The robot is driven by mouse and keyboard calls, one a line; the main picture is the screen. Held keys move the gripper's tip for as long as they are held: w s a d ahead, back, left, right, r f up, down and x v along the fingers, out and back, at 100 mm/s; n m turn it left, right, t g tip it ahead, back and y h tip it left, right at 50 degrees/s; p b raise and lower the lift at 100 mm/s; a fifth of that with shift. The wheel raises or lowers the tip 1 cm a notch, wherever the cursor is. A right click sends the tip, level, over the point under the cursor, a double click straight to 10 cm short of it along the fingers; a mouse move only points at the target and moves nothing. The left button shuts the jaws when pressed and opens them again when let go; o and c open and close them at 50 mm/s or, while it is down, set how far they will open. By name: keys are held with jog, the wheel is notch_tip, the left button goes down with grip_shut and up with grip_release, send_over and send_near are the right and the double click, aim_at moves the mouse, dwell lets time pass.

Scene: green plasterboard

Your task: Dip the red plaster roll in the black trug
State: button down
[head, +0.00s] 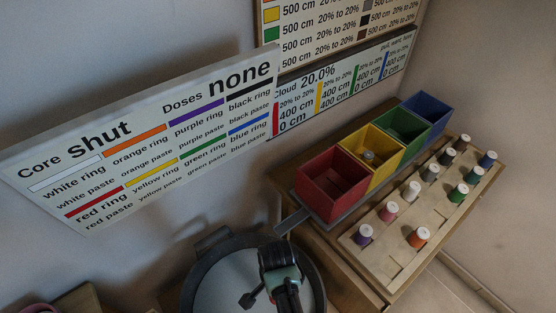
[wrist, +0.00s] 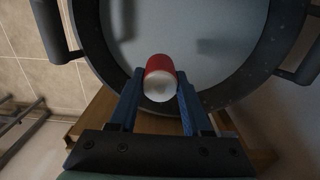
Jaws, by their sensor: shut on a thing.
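The red plaster roll (wrist: 159,65), with a white end, is between the two blue fingers of my gripper (wrist: 160,84) in the wrist view. My gripper is shut on it. The black trug (wrist: 96,62) lies behind the roll in that view, with two side handles and a pale grey inside. The roll overlaps its near rim; I cannot tell its height above the contents. In the head view the trug (head: 193,281) is at the bottom middle, and my dark arm end covers part of it. The roll does not show clearly there.
A wooden rack (head: 398,237) with several coloured, white-topped rolls stands at the right. Beside it are red (head: 328,203), yellow (head: 381,177), green (head: 409,148) and blue (head: 437,124) open boxes; a small item lies in the yellow one. Sign boards (head: 150,140) stand behind the trug.

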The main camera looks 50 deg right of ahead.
notch_tip(320, 180, down, 16)
jog(key=b, duration=1.6)
jog(key=shift+f+b, duration=0.2)
jog(key=shift+b, duration=0.1)
jog(key=shift+r, duration=0.1)
notch_tip(320, 180, up, 16)
jog(key=p, duration=1.7)
jog(key=shift+r, duration=0.25)
jog(key=shift+f, duration=0.15)
